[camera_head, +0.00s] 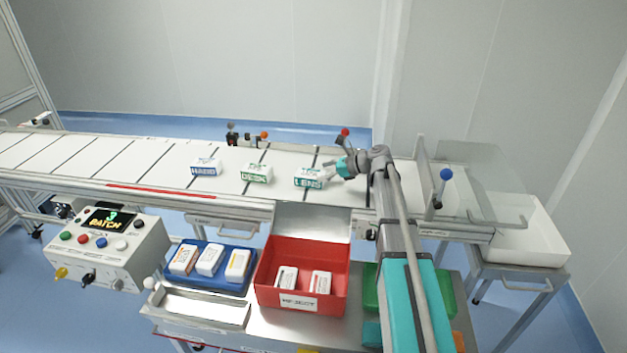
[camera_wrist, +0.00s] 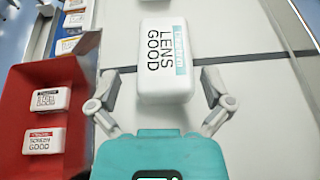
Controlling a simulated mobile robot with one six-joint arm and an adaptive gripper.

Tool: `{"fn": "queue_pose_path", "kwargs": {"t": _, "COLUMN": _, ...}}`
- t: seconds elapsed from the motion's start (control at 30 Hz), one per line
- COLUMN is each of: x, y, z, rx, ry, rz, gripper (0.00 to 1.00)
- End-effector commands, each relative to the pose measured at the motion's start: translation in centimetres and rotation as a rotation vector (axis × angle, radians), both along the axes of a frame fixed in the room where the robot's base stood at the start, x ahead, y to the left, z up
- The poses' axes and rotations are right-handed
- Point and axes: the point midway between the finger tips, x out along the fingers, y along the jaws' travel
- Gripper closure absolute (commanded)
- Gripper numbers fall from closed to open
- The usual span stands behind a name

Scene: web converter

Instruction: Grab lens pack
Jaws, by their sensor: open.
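In the wrist view the lens pack (camera_wrist: 165,58) reads "LENS GOOD" and lies just ahead of my gripper. My gripper (camera_head: 333,167) is over the belt at the pack's right side. In the wrist view my gripper (camera_wrist: 160,88) is open, with one finger on each side of the pack's near end. I cannot tell whether the fingers touch the pack.
Two other packs, a blue-marked one (camera_head: 206,167) and a green-marked one (camera_head: 257,173), lie left on the belt. A red reject bin (camera_head: 302,252) with two packs and a blue tray (camera_head: 206,283) stand in front. A white bin (camera_head: 540,238) is at right.

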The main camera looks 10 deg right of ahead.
Motion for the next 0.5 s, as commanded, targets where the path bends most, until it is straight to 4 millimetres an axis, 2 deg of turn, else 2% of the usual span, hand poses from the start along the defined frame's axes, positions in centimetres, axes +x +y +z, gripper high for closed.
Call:
{"fn": "queue_pose_path", "kwargs": {"t": 0.2, "x": 1.1, "y": 2.0, "z": -1.5, "rx": 0.0, "ry": -0.001, "rz": 0.001, "gripper": 0.0}}
{"fn": "queue_pose_path", "kwargs": {"t": 0.33, "x": 1.5, "y": 3.2, "z": -1.9, "rx": 0.0, "ry": 0.0, "rz": 0.002, "gripper": 0.0}}
{"fn": "queue_pose_path", "kwargs": {"t": 0.5, "x": 1.8, "y": 3.8, "z": -2.0, "rx": 0.0, "ry": -0.001, "rz": 0.0, "gripper": 0.0}}
